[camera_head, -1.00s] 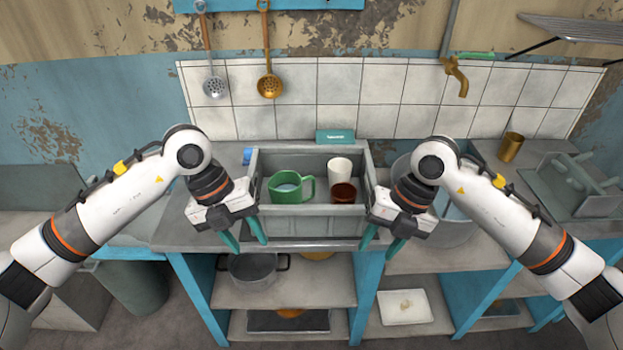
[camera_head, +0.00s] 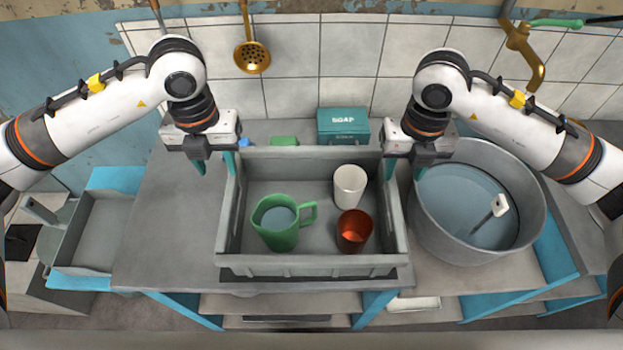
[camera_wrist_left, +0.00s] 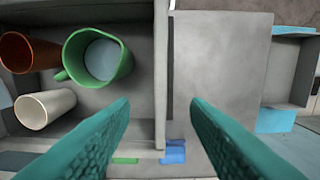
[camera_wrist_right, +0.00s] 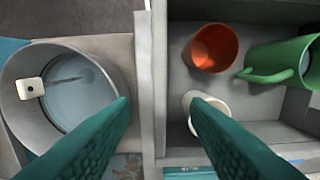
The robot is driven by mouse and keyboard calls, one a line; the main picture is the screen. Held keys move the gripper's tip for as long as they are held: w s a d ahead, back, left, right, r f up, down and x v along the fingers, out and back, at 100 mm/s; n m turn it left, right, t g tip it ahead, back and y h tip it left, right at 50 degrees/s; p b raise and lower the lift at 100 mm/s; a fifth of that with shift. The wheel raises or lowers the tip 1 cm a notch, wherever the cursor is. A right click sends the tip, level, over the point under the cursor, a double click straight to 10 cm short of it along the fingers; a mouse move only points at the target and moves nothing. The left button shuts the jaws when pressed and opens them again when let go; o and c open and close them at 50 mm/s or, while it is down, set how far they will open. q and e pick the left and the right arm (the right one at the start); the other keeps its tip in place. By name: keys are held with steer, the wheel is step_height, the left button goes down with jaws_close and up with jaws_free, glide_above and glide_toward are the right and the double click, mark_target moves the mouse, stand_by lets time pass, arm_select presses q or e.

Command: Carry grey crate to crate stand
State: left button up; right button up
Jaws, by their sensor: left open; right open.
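The grey crate (camera_head: 315,262) sits on the counter in the middle of the head view. It holds a green mug (camera_head: 277,236) with bluish liquid, a white cup (camera_head: 349,187) and a red-brown cup (camera_head: 354,230). My left gripper (camera_head: 215,167) is open at the crate's left wall. In the left wrist view that wall (camera_wrist_left: 161,70) runs between the open fingers. My right gripper (camera_head: 404,168) is open at the right wall. In the right wrist view that wall (camera_wrist_right: 153,70) also lies between the fingers. Neither gripper holds anything. I cannot tell which thing is the crate stand.
A large metal pot (camera_head: 527,240) with water and a white-handled tool stands close right of the crate. A teal soap box (camera_head: 343,126) is behind it. The grey counter (camera_head: 165,230) is bare to the left. A grey tray (camera_head: 95,230) lies at far left.

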mark_target(228, 197)
steer(key=shift+r, duration=0.1)
steer(key=shift+s+r, duration=0.15)
steer(key=shift+s, duration=0.3)
steer(key=shift+w+f, duration=0.1)
steer(key=shift+f, duration=0.25)
arm_select(q)
steer(key=f, duration=1.1)
steer(key=shift+s+f, duration=0.3)
arm_select(e)
step_height(228, 197, down, 11)
steer(key=shift+f, duration=0.2)
arm_select(q)
jaws_close()
arm_select(e)
jaws_close()
arm_select(q)
steer(key=shift+r, duration=0.1)
arm_select(e)
steer(key=shift+w+r, duration=0.1)
